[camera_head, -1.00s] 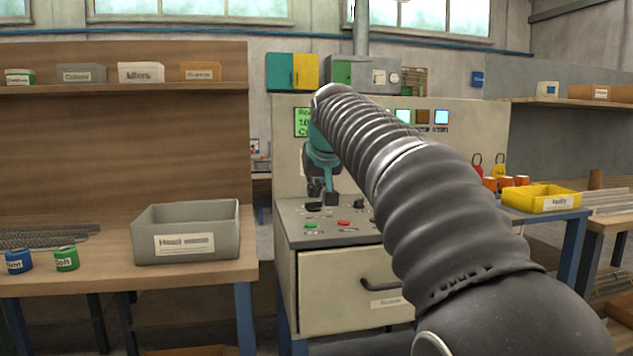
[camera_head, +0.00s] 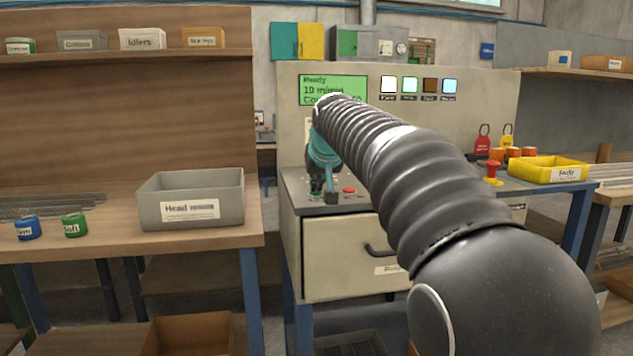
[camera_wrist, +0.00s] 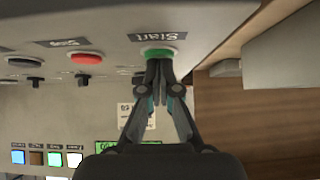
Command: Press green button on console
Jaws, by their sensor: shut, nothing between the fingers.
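The console (camera_head: 345,260) stands in the middle of the head view with its sloped control panel on top. In the head view my gripper (camera_head: 331,198) points down over the panel's left part and hides the green button. A red button (camera_head: 349,190) is just right of it; it also shows in the wrist view (camera_wrist: 87,59).
Black knobs (camera_wrist: 83,80) sit on the panel near the red button. A lit screen (camera_head: 350,88) reads "Ready". A grey bin (camera_head: 190,215) stands on the left bench, and a yellow tray (camera_head: 545,172) is at the right. A red mushroom-shaped knob (camera_head: 493,172) is right of my arm.

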